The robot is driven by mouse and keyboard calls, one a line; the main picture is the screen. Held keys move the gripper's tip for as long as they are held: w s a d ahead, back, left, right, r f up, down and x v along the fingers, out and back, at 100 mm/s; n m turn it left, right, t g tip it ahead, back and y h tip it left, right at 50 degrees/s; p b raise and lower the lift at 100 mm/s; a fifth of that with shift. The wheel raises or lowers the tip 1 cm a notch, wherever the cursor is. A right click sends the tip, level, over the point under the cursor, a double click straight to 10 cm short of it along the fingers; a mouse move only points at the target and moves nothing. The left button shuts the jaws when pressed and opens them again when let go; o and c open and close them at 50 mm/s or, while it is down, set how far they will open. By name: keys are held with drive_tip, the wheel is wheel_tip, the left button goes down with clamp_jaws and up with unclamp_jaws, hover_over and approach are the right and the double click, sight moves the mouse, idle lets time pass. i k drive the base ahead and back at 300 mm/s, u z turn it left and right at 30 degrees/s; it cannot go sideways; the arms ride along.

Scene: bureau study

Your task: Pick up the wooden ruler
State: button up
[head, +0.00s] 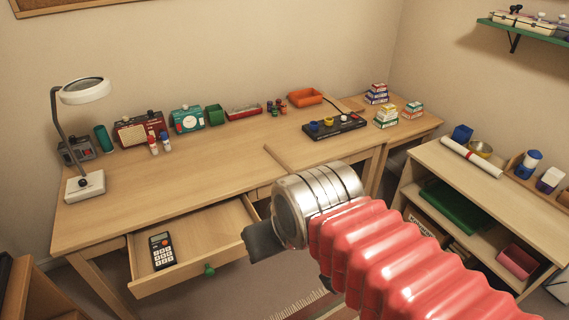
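I cannot make out a wooden ruler for certain in the head view. My gripper (263,243) shows as a dark finger end beyond my metal wrist and red ribbed arm, in front of the desk and by the right end of the open drawer (200,243). My wrist hides most of the gripper, so its opening and anything in it cannot be seen. The drawer has a green knob and holds a black calculator (162,250) at its left. My arm hides part of the desk front and the floor.
The wooden desk (200,178) has a clear middle. A magnifier lamp (85,185) stands at its left, with radios and small boxes along the back. A low shelf (470,190) stands at right. A fringed strip, perhaps a rug edge (296,304), lies below.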

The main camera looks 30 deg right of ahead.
sight(282, 162)
drive_tip(key=u, duration=0.05)
drive_tip(key=i, duration=1)
drive_tip(key=z, duration=0.05)
